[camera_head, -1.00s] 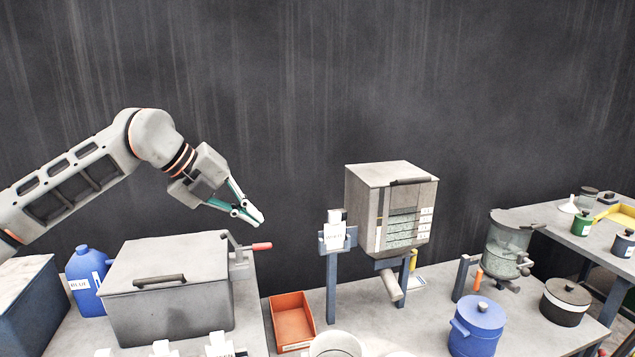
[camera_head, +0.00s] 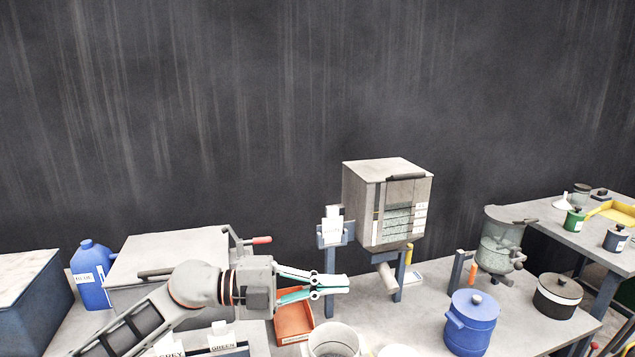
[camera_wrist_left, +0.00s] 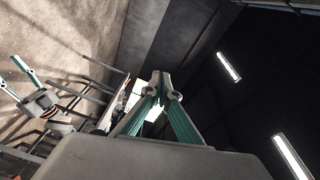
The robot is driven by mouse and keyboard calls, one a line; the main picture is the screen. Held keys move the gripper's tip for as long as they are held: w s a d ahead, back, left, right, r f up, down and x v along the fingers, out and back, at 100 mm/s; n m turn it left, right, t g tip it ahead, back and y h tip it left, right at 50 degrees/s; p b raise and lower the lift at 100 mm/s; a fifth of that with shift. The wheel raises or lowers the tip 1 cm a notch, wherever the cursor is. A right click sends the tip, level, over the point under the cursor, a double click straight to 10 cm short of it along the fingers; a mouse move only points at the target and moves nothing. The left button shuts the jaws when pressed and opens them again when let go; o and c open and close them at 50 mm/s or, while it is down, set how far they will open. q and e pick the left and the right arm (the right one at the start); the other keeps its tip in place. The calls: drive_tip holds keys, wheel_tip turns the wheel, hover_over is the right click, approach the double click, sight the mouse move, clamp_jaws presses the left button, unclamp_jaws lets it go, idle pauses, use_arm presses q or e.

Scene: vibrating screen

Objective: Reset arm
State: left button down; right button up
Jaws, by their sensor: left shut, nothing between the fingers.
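My left arm comes in from the lower left in the head view. My left gripper (camera_head: 340,284) is shut and empty, pointing right. It appears in front of the orange tray (camera_head: 294,318) and left of the screen box on its stand (camera_head: 388,215). In the left wrist view the left gripper (camera_wrist_left: 161,82) shows its teal fingers meeting at the tips. My right gripper (camera_wrist_left: 10,72) shows at the left edge of that view, with its two teal fingers apart and nothing visible between them. It is outside the head view.
A grey lidded box (camera_head: 165,255) with a red-handled crank (camera_head: 261,240) stands behind my left arm. A blue jug (camera_head: 91,275) is left of it. A white bucket (camera_head: 334,341), blue pot (camera_head: 472,322) and black pot (camera_head: 558,297) stand on the bench. Free air lies above.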

use_arm(q)
drive_tip(key=s+a+f+n+t+y, duration=0.2)
drive_tip(key=a+f+n+t+y, duration=0.4)
drive_tip(key=f+n, duration=0.5)
drive_tip(key=s+a+f+n+t+y, duration=0.2)
drive_tip(key=a+f+n+t+y, duration=0.2)
drive_tip(key=a+f+n+t, duration=0.65)
drive_tip(key=s+a+f+n+g+y, duration=0.2)
drive_tip(key=s+a+f+n+g, duration=0.1)
drive_tip(key=s+f, duration=0.5)
drive_tip(key=s+a+f+n+g+y, duration=0.2)
drive_tip(key=s+a+f+n+g, duration=0.1)
drive_tip(key=s+f, duration=0.6)
wheel_tip(320, 180, down, 3)
drive_tip(key=shift+a+r+g+y, duration=0.1)
drive_tip(key=shift+a+g+y, duration=0.25)
drive_tip(key=shift+g, duration=0.4)
